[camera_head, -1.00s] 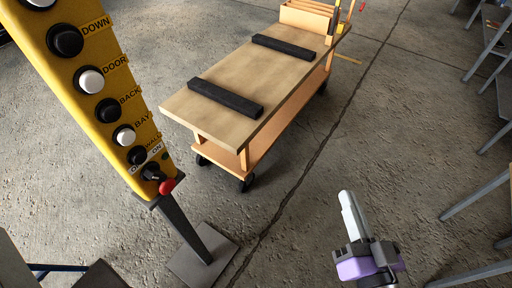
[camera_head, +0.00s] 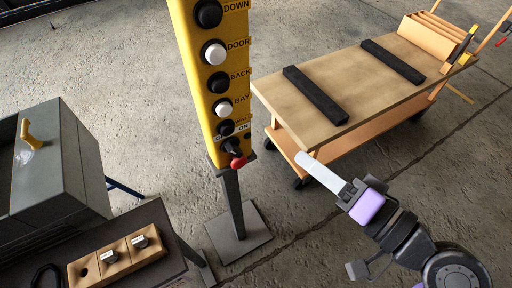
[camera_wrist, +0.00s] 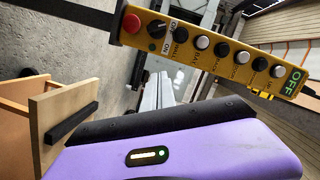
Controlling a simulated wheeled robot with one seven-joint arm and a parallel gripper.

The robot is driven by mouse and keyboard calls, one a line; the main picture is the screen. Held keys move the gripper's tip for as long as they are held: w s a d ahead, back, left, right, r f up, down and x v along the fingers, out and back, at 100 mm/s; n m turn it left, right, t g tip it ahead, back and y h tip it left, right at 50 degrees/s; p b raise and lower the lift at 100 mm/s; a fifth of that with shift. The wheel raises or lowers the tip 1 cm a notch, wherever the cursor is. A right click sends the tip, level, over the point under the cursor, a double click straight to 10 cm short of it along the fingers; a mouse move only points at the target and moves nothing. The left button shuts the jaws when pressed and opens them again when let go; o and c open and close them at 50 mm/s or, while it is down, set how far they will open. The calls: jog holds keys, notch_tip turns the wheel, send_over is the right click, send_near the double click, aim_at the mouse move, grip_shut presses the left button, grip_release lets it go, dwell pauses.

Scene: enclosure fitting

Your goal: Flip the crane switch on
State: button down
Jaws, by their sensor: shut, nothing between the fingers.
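The yellow control box (camera_head: 203,100) stands on a grey post left of centre in the head view. The black crane switch (camera_head: 230,146) is near its lower end, by a white label reading ON, just above a red button (camera_head: 238,161). In the wrist view the box lies tilted across the top, with the black switch knob (camera_wrist: 157,29) between the red button and the ON label. Which way the knob is turned is too small to tell. My gripper (camera_head: 302,158) is shut and empty, right of the switch and apart from it. Its fingers (camera_wrist: 157,92) point toward the box in the wrist view.
A wooden cart (camera_head: 345,78) with two black bars stands behind my gripper. A grey cabinet (camera_head: 60,160) and a dark bench with a wooden block (camera_head: 118,262) of knobs are at the left. The post's base plate (camera_head: 238,232) lies on open concrete floor.

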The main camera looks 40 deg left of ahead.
aim_at(234, 150)
jog(key=shift+s+f, duration=0.2)
jog(key=shift+s, duration=0.05)
jog(key=a+p, duration=0.1)
jog(key=a, duration=0.2)
jog(key=a+f, duration=0.1)
jog(key=a, duration=0.3)
jog(key=a+f+p, duration=0.1)
jog(key=a, duration=0.2)
jog(key=shift+s+a+f+p, duration=0.25)
jog(key=shift+a+p, duration=0.05)
jog(key=shift+s+a+f, duration=0.25)
jog(key=shift+s+f, duration=0.15)
jog(key=shift+s, duration=0.05)
